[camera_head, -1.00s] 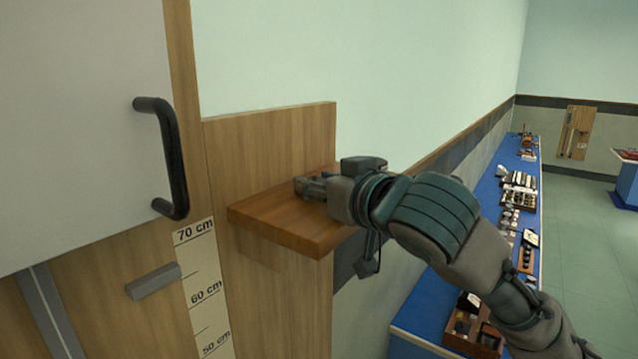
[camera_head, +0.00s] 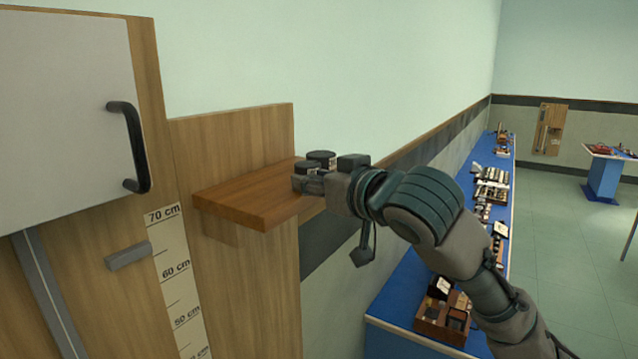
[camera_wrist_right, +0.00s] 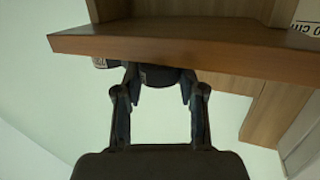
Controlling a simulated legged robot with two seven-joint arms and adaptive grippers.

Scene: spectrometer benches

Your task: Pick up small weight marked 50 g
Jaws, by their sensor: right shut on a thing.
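Two small dark cylindrical weights show at the right end of the wooden shelf (camera_head: 245,203) in the head view. The nearer weight (camera_head: 306,167) is at my right gripper's fingers, and the other weight (camera_head: 321,158) is just behind it. My right gripper (camera_head: 308,183) reaches in from the right and is shut on a weight. The markings are too small to read. My left gripper is not in view.
The shelf is fixed to a wooden panel (camera_head: 232,135) beside a height scale (camera_head: 175,268) and a black handle (camera_head: 133,147). A blue bench (camera_head: 395,305) with trays runs along the wall below my right arm.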

